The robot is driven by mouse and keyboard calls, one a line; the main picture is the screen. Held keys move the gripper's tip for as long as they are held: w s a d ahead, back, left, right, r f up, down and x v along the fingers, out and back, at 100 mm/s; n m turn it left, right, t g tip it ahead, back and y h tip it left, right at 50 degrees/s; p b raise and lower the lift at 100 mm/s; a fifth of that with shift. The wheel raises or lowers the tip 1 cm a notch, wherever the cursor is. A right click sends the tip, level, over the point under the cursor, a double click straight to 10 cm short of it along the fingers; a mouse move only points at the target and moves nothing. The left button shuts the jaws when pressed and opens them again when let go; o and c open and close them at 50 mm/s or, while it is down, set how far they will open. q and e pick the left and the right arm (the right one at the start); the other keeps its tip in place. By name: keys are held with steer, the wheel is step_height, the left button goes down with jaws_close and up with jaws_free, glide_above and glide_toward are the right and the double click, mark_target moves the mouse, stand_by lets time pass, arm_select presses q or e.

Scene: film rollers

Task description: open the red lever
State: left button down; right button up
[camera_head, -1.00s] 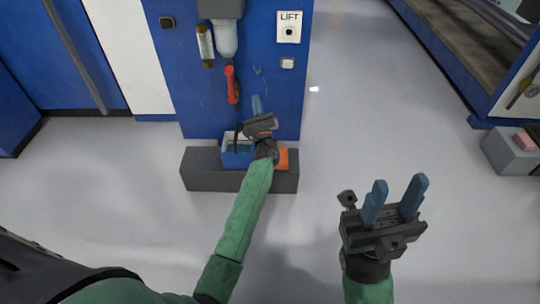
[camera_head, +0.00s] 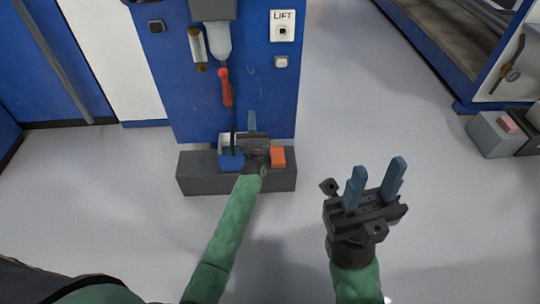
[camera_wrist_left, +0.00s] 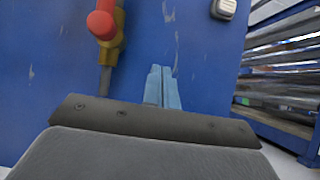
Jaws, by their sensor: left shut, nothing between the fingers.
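The red lever (camera_head: 226,87) hangs on the front of the blue cabinet, below a clear bowl. In the left wrist view the red lever's rounded end (camera_wrist_left: 101,24) shows at the upper left, with a brass fitting and a grey pipe under it. My left gripper (camera_head: 252,121) is shut and empty. It is below and to the right of the lever, apart from it, with its blue fingers pointing up; its fingertips (camera_wrist_left: 161,72) are together in the wrist view. My right gripper (camera_head: 374,178) is open and empty over the floor at the right.
A grey block (camera_head: 200,177) stands at the cabinet's foot, with a blue-and-white container (camera_head: 230,160) and an orange piece (camera_head: 278,157) on it. A LIFT switch (camera_head: 283,27) is at the cabinet's upper right. A conveyor-like frame is at the upper right. The floor between is clear.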

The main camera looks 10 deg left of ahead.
arm_select(q)
steer(key=w+f+p+v, duration=0.1)
steer(key=p+v, duration=0.1)
steer(key=v, duration=1)
steer(key=w+d+f+m+g+h, duration=0.2)
steer(key=f+m+h, duration=0.1)
steer(key=m, duration=0.6)
steer(key=w+d+f+m+g+h, duration=0.2)
steer(key=m+h, duration=0.3)
steer(key=m, duration=0.4)
steer(key=shift+d+f+g+h, duration=0.4)
steer(key=shift+d, duration=0.45)
steer(key=shift+w, duration=0.1)
